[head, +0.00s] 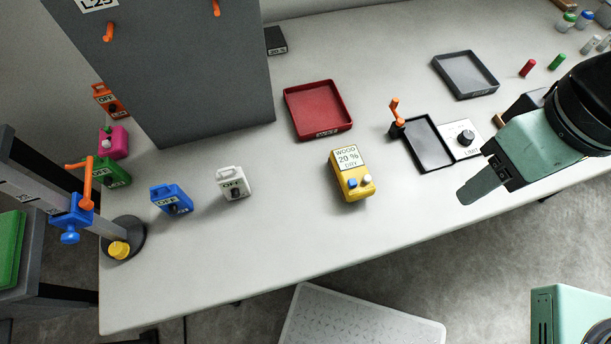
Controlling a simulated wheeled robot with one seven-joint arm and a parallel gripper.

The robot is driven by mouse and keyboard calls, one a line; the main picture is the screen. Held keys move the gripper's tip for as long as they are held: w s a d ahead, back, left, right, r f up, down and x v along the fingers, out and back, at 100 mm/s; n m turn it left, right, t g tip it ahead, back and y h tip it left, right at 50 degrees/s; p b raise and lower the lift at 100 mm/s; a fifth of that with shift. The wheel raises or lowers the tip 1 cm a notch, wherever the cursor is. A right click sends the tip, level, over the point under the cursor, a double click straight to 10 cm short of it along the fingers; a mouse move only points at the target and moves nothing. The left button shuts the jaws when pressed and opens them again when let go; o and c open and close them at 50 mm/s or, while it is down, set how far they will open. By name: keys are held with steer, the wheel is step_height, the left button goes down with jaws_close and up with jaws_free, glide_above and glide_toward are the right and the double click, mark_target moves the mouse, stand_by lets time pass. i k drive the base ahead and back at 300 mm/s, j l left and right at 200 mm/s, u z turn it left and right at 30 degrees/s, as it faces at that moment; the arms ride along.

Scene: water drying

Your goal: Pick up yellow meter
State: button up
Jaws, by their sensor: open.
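The yellow meter (351,176) stands on the white table, near the middle. Its label reads "WOOD 20 % DRY", and a blue and a white button show at its lower end. My gripper (482,183) is to the right of the meter, above the table, apart from it and empty. One green finger shows clearly; the other is mostly hidden from this angle.
A red tray (318,109) lies behind the meter. White (233,183) and blue (171,199) devices stand left. The table front is clear.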

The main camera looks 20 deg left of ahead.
mark_target(348, 162)
steer(key=u, duration=0.8)
steer(key=j+z, duration=0.15)
steer(key=k+l+u, duration=0.25)
steer(key=l+u, duration=0.25)
steer(key=l, duration=0.2)
steer(key=k, duration=0.05)
